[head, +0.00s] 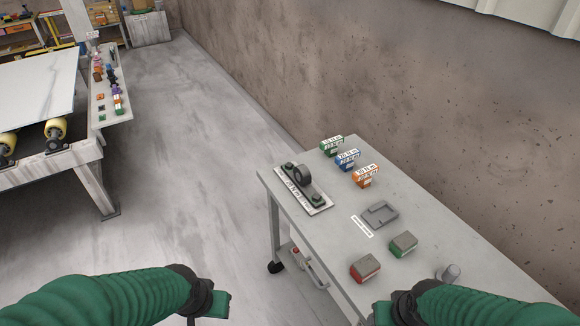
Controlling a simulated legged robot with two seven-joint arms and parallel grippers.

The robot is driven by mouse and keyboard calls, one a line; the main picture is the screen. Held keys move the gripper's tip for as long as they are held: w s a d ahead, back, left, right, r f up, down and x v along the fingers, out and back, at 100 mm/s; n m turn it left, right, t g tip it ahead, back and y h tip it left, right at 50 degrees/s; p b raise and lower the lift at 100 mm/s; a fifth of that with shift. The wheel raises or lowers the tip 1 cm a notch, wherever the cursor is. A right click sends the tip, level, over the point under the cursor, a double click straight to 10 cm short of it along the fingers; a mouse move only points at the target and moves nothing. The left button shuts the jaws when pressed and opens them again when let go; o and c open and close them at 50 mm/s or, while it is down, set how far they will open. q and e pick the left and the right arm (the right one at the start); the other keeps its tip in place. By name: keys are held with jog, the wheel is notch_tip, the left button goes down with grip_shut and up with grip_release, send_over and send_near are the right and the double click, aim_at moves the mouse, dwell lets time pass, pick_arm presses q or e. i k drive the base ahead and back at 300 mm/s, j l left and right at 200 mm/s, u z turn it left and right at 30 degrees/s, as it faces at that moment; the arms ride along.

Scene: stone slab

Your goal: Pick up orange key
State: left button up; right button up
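An orange block with a white printed label, likely the orange key (366,177), stands on the grey table toward its back edge. It is the nearest of a row with a blue labelled block (347,159) and a green labelled block (331,146). My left gripper (222,304) is at the bottom, left of the table and well short of the orange block. My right gripper (381,313) is at the bottom over the table's near part, apart from the block. Both grippers are seen only in part, so their fingers' opening is unclear. Nothing touches the orange block.
Open floor lies left.

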aim_at(362, 178)
jog(key=i+j+z, duration=0.15)
jog(key=i+j, duration=0.15)
jog(key=i+j+z, duration=0.1)
jog(key=i+j, duration=0.2)
jog(key=i+j+z, duration=0.15)
jog(key=i+j, duration=0.2)
jog(key=i+j+z, duration=0.1)
jog(key=i+j, duration=0.2)
jog(key=i+j+z, duration=0.15)
jog(key=i+j, duration=0.15)
jog(key=j, duration=0.15)
jog(key=i+j+z, duration=0.15)
jog(key=j, duration=0.3)
jog(key=i+j+z, duration=0.1)
jog(key=i+j, duration=0.2)
jog(key=j, duration=0.15)
